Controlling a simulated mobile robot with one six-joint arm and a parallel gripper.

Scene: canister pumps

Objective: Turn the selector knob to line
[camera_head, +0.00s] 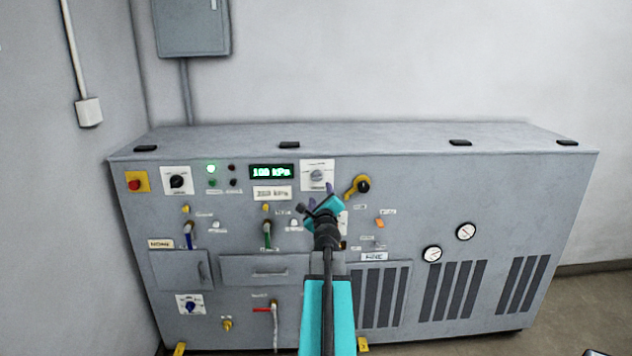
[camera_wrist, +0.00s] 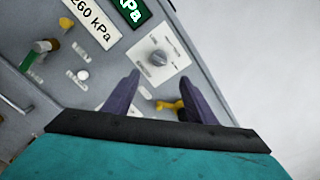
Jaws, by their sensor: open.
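A grey round knob (camera_head: 317,176) sits on a white square plate with small print on the panel's upper middle. The knob also shows in the wrist view (camera_wrist: 159,58), beyond the fingertips. It appears to be the selector knob; its markings are too small to read, so its setting is unclear. My gripper (camera_head: 321,194) is just below that plate in the head view. In the wrist view my gripper (camera_wrist: 160,78) is open, with its two dark purple fingers apart and nothing held. The fingers look apart from the knob.
A yellow lever with a black hub (camera_head: 361,186) is close right of my gripper. A lit green display (camera_head: 272,172) is left of the knob. Other knobs include a black one (camera_head: 177,182) and a blue one (camera_head: 190,304). Two gauges are at right.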

